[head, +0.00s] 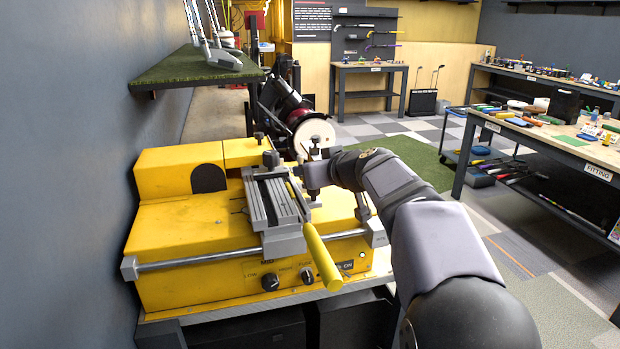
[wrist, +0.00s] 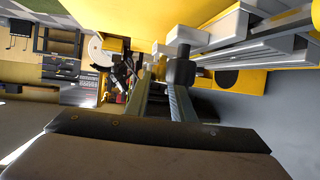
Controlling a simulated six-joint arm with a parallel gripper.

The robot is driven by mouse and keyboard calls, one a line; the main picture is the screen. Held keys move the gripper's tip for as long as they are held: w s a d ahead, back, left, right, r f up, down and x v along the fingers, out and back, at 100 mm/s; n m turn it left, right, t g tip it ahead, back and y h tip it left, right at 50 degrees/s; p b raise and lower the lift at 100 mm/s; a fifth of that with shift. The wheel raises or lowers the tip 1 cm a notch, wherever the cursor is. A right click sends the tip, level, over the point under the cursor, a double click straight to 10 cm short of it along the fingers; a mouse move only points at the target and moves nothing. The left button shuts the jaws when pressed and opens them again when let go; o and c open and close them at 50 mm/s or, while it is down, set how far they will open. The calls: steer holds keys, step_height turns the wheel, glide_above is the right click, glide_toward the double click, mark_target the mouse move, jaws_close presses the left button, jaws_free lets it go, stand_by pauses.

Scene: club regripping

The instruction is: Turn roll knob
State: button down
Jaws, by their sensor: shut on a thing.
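A dark knob (wrist: 181,70) sits at my fingertips in the wrist view, just below a grey block of the machine. My gripper (wrist: 163,92) is shut on this knob; the exact contact is partly hidden. In the head view my gripper (head: 300,172) reaches in from the right, beside the carriage. The yellow machine (head: 170,240) carries the carriage. I cannot read a label that names the roll knob.
A yellow handle (head: 321,257) slants down from the carriage. A chrome bar (head: 220,257) crosses the machine's front, above two black panel dials (head: 270,281). A grinding wheel (head: 318,136) stands behind. The grey wall (head: 70,150) is close on the left. Workbenches stand at the right.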

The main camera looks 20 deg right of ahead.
mark_target(318, 203)
steer(key=shift+a+r+m+h+p, duration=0.15)
steer(key=shift+m+h+p, duration=0.2)
steer(key=shift+m+h, duration=0.25)
stand_by(0.3)
steer(key=c, duration=1.8)
jaws_free()
steer(key=shift+s, duration=0.1)
steer(key=shift+b+v, duration=0.7)
steer(key=shift+v, duration=2.9)
steer(key=shift+a, duration=0.1)
